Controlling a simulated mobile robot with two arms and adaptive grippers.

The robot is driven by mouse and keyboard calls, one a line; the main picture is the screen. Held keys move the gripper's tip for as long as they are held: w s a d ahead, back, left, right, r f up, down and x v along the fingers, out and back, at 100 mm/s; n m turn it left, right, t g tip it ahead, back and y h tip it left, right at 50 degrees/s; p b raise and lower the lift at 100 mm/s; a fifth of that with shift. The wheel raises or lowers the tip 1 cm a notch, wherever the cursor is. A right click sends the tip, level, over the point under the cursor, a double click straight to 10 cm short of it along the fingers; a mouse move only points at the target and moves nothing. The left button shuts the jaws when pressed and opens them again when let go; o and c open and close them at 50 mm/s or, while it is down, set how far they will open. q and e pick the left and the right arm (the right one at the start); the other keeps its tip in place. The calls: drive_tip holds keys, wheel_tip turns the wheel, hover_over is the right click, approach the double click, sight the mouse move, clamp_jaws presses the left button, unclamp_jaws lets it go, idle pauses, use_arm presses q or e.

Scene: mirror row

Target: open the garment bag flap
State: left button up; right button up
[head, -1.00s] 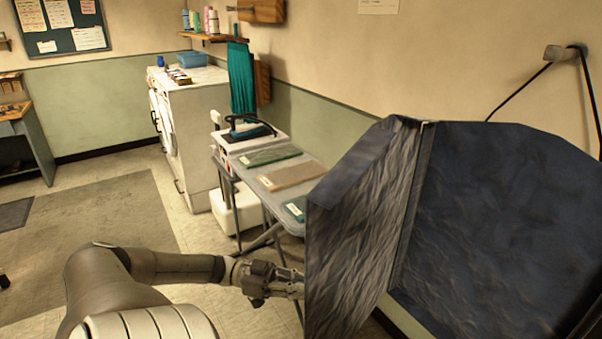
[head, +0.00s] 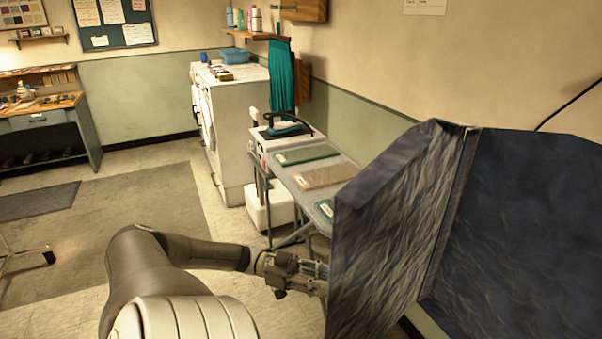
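The dark blue garment bag (head: 520,225) hangs at the right, cut off by the right and bottom picture edges. Its flap (head: 390,220) stands out from the front as a wrinkled panel, swung away from the bag's body on its left side. My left gripper (head: 318,277) reaches from the lower left to the flap's left edge. Its fingertips run in at or behind that edge, so I cannot tell whether they are shut on it. My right gripper is not in view.
A grey folding table (head: 330,190) with several folded cloths and a steam iron (head: 285,128) stands behind the flap. White washing machines (head: 235,120) stand at the back wall. A workbench (head: 45,115) is at far left. The floor with a grey mat (head: 130,225) is open at left.

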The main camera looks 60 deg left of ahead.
use_arm(q)
drive_tip(key=v, duration=0.9)
drive_tip(key=shift+s+a+f, duration=0.15)
drive_tip(key=shift+s+f, duration=0.1)
drive_tip(key=shift+s, duration=0.1)
